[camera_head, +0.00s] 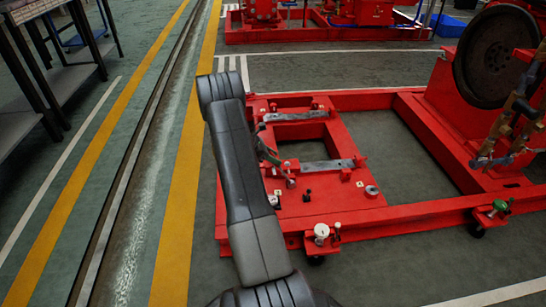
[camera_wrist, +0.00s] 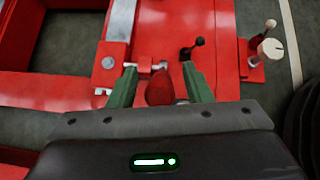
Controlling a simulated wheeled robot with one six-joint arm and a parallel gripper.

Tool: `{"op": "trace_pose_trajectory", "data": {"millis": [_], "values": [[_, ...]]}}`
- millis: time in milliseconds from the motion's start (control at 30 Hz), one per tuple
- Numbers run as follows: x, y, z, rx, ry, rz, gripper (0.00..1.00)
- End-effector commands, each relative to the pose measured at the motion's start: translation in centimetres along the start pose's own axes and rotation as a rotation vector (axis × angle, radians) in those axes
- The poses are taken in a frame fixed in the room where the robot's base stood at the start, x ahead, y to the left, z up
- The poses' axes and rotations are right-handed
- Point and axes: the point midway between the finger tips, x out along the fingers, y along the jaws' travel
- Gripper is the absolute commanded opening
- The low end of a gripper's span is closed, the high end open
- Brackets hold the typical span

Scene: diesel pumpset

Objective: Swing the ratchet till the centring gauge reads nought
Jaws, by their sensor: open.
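My gripper (camera_wrist: 160,72) is open in the wrist view, its two green fingers apart on either side of a red rounded handle end (camera_wrist: 159,90). The handle looks like the ratchet's grip, but I cannot tell whether a finger touches it. In the head view my dark arm hides much of this spot, and only a small part of the gripper (camera_head: 268,153) shows beside it. A white round-faced piece on a stem (camera_head: 321,231) stands at the frame's front edge; it also shows in the wrist view (camera_wrist: 270,48). Whether it is the centring gauge, and any reading, I cannot tell.
The red base frame (camera_head: 400,213) carries grey strips (camera_head: 325,166), a small black-knobbed lever (camera_head: 307,195) and a grey disc (camera_head: 371,191). A large dark flywheel (camera_head: 495,55) stands at right. A dark rack (camera_head: 70,80) stands at left. The striped floor between is clear.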

Motion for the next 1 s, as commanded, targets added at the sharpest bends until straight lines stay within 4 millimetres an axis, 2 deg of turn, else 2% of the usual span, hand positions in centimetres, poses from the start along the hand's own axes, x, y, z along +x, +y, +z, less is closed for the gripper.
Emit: {"op": "trace_pose_trajectory", "data": {"millis": [167,600,800,1000], "values": [[-1.8,0.0,0.2,0.000,0.000,0.002,0.45],[-11.3,0.0,0.2,0.000,0.000,0.003,0.45],[-13.5,0.0,0.0,-0.001,0.000,0.001,0.45],[-13.8,0.0,-0.1,0.000,0.001,0.000,0.45]]}}
